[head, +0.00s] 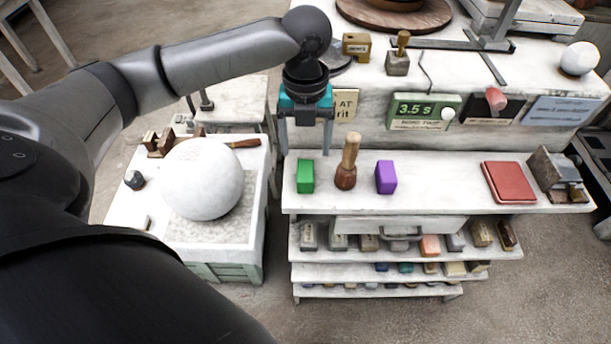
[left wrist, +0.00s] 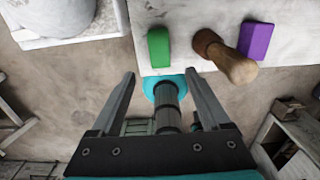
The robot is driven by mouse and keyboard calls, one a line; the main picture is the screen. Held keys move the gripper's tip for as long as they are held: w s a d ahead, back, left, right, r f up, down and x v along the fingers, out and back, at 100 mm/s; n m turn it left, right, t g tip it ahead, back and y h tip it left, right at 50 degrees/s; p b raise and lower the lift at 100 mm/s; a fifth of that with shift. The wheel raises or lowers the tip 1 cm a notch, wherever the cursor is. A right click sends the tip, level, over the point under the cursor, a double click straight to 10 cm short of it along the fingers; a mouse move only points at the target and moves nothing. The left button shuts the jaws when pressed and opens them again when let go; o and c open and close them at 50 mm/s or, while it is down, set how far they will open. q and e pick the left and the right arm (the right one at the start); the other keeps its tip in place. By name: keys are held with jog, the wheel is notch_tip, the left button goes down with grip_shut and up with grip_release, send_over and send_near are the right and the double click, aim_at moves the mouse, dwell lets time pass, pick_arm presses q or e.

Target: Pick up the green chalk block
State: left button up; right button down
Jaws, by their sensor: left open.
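The green chalk block (head: 305,175) stands upright near the left end of the white shelf top (head: 440,193). It also shows in the left wrist view (left wrist: 159,47), beyond my open fingers and apart from them. My left gripper (head: 306,150) hangs above and behind the block in the head view, its fingers open and empty. In the left wrist view the two fingers (left wrist: 160,82) are spread wide. A wooden-handled mallet (head: 347,162) stands to the right of the block, and a purple block (head: 386,177) stands past it. My right gripper is not in view.
A large white plaster sphere (head: 202,178) rests on a stand at the left. A red pad (head: 508,182) and a metal-and-wood device (head: 557,174) are at the shelf's right end. A green display (head: 425,111) sits behind. The shelf between the purple block and red pad is clear.

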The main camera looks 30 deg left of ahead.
aim_at(305, 173)
pick_arm(q)
notch_tip(305, 173, down, 10)
jog(key=shift+f+b, duration=0.1)
jog(key=shift+b, duration=0.55)
jog(key=shift+a, duration=0.1)
grip_shut()
dwell(0.3)
